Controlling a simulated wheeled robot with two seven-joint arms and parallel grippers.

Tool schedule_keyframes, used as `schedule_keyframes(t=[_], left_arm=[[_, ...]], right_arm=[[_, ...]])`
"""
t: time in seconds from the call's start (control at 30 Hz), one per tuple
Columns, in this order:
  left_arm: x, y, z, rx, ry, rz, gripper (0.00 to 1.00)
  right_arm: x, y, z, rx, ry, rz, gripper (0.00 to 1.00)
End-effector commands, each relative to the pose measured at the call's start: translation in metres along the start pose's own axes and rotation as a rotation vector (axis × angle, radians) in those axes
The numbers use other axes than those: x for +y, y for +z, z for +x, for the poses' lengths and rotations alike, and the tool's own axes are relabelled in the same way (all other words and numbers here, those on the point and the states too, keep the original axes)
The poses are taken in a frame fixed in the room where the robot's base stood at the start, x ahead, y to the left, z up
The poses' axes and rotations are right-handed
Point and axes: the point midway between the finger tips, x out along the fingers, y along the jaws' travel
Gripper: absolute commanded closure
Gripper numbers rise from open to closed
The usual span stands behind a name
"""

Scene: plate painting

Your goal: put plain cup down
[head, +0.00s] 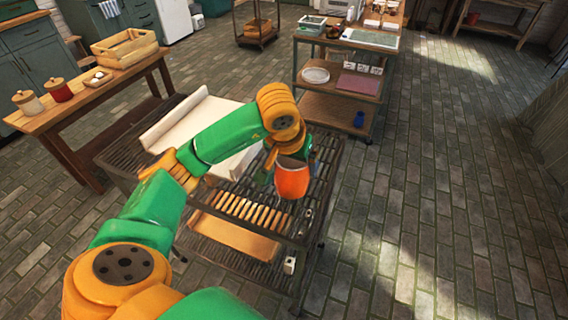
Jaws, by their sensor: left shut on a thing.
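The plain cup (292,182) is orange with no pattern that I can see. My left gripper (272,160) is shut on it at its upper left side. The cup appears upright, its dark opening facing up, over the right part of a dark slatted cart (329,155). I cannot tell whether the cup's base touches the slats. My left arm hides part of the cart top and most of the gripper's fingers. My right gripper is not in view.
A pale slab (185,125) lies on the cart's left part. A slatted wooden piece (245,210) is near the cart's front edge. A wooden table (100,95) with a crate (124,48) and two jars stands left. A shelf cart (340,105) stands behind. Brick floor is free at right.

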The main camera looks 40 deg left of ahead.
Motion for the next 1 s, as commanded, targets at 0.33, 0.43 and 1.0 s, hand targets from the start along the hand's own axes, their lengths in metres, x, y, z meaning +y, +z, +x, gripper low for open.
schedule_keyframes(t=[0.33,0.43,1.0], left_arm=[[-0.021,-0.002,0.056,-0.005,0.002,0.002,0.81],[-0.021,0.002,0.068,0.000,0.003,0.003,0.81],[-0.021,0.003,0.073,0.003,0.004,0.003,0.00]], right_arm=[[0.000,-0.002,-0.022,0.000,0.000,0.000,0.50],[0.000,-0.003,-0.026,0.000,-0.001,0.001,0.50],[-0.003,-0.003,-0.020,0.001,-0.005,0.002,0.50]])
